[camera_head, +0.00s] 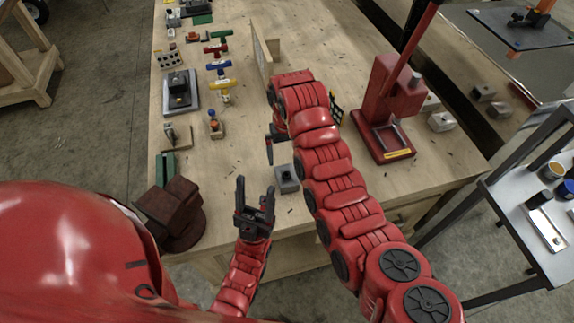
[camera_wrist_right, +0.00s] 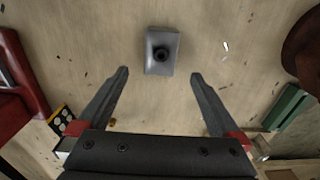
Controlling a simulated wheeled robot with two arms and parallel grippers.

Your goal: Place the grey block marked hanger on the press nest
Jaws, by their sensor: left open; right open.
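A small grey block (camera_head: 287,180) with a dark round hole on top lies on the bench near its front edge. It also shows in the right wrist view (camera_wrist_right: 150,64), just beyond the open fingers; no marking is legible on it. My right gripper (camera_wrist_right: 159,76) is open and empty above the bench; in the head view its arm partly hides it. My left gripper (camera_head: 255,188) is open and empty, left of the block and near the front edge. The red press (camera_head: 388,98) stands on the right of the bench; its nest (camera_head: 394,134) at the base shows partly.
A brown vise (camera_head: 172,210) and a green block (camera_head: 165,167) stand at the front left. Coloured T-handled tools (camera_head: 220,68) and a dark fixture (camera_head: 180,92) lie farther back. Other light grey blocks (camera_head: 441,122) sit right of the press. Bare wood surrounds the grey block.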

